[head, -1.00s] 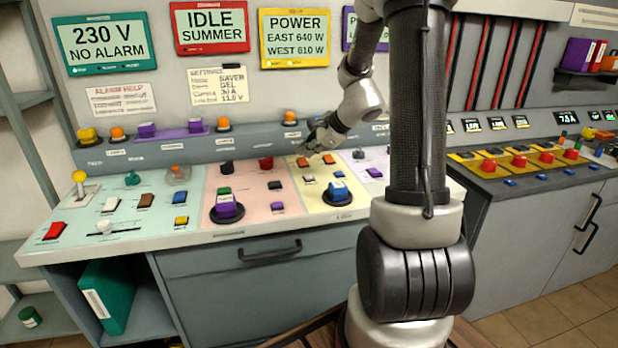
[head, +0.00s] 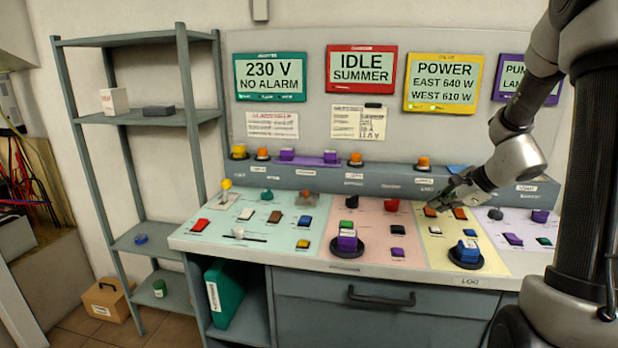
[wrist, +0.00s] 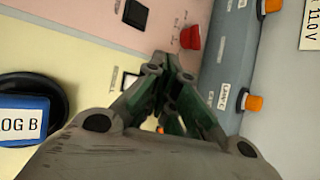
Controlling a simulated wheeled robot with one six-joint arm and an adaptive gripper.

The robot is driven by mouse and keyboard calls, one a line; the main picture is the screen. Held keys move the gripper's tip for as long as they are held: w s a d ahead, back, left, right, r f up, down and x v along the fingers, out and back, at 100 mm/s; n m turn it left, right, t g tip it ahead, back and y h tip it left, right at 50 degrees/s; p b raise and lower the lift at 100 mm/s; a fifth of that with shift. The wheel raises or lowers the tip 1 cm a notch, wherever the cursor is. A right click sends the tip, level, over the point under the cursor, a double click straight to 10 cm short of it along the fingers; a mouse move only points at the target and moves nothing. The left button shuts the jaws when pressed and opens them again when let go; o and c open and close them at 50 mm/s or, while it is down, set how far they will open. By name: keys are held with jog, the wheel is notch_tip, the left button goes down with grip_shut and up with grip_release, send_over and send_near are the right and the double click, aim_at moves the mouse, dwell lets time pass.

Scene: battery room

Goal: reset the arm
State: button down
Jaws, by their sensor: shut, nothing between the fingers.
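My gripper (head: 447,199) is shut and empty. In the head view it hangs close over the back of the yellow panel section (head: 428,258), near the orange switches (head: 431,212). Its gap to the panel is hard to judge. My arm comes in from the right side of the head view. In the wrist view the closed fingers (wrist: 166,88) point toward the border of the yellow and pink sections. The fingers hide part of the panel beneath.
The blue block labelled LOG B (wrist: 24,121) sits on a round black base. A purple block (head: 347,240) stands on the pink section. Orange buttons (head: 424,162) line the raised back ledge. A metal shelf (head: 150,118) stands left of the desk, with floor by a cardboard box (head: 108,299).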

jog(key=s+n+g, duration=0.1)
jog(key=s, duration=0.1)
jog(key=s+f+n, duration=0.1)
jog(key=s, duration=0.1)
jog(key=s+a+n+g, duration=0.1)
jog(key=s+n, duration=0.1)
jog(key=s, duration=0.1)
jog(key=shift+a+f+g, duration=0.1)
jog(key=shift+f+g, duration=0.15)
jog(key=shift+g, duration=0.05)
jog(key=s+a+r+n+h, duration=0.2)
jog(key=s+r+n, duration=0.4)
jog(key=s, duration=0.5)
jog(key=s+a+r+n+h, duration=0.2)
jog(key=s+r+n, duration=0.5)
jog(key=s+n, duration=0.3)
jog(key=shift+s+a+r+g, duration=0.3)
jog(key=shift+s, duration=0.2)
dwell(0.4)
